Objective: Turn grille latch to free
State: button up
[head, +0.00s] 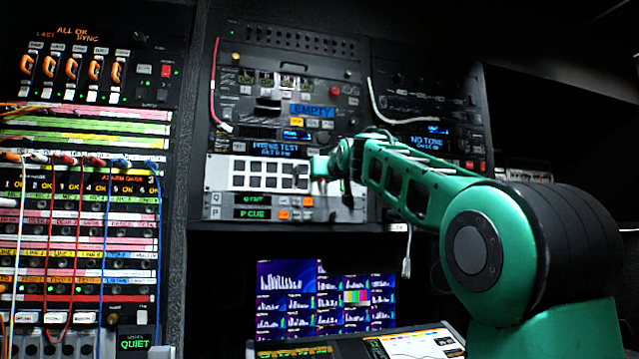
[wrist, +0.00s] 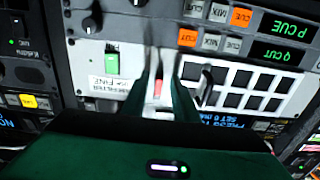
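The grille (head: 268,175) is a white panel with dark square openings, left of my gripper (head: 322,168) in the head view. In the wrist view the grille (wrist: 228,76) appears upside down, to the right of my fingers. My gripper (wrist: 164,62) points at the white panel beside the grille, its two fingers close together. A small red piece (wrist: 158,88) shows between them; it may be the latch, but I cannot tell whether the fingers touch it. A dark handle (wrist: 205,84) stands at the grille's near end. The arm and gripper hide part of this area in the head view.
A green slider (wrist: 112,64) sits left of my fingers in the wrist view. Knobs and orange buttons (wrist: 187,37) are close by. Cables, including a white one (head: 400,118), hang on the racks. Monitors (head: 325,300) stand below.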

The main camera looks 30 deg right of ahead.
jog(key=shift+s+r, duration=0.15)
jog(key=shift+r, duration=0.05)
jog(key=v, duration=1)
jog(key=shift+s, duration=0.2)
jog(key=shift+a+f, duration=0.1)
jog(key=shift+f, duration=0.1)
jog(key=s+d+f+m+g, duration=0.1)
jog(key=s+f+g, duration=0.2)
jog(key=f, duration=0.8)
jog(key=s+d+f+g+y, duration=0.1)
jog(key=s+f+g, duration=0.25)
jog(key=f, duration=0.85)
jog(key=s+d+f+m+g, duration=0.15)
jog(key=s+f, duration=0.25)
jog(key=f, duration=0.7)
jog(key=s+a+f+g+y, duration=0.2)
jog(key=s+a+f+g, duration=0.2)
jog(key=s+f, duration=0.9)
jog(key=s+a+f+g+y, duration=0.2)
jog(key=s+a+f+g, duration=0.2)
jog(key=s+f, duration=0.9)
jog(key=shift+f+g, duration=0.7)
jog(key=shift+f, duration=0.05)
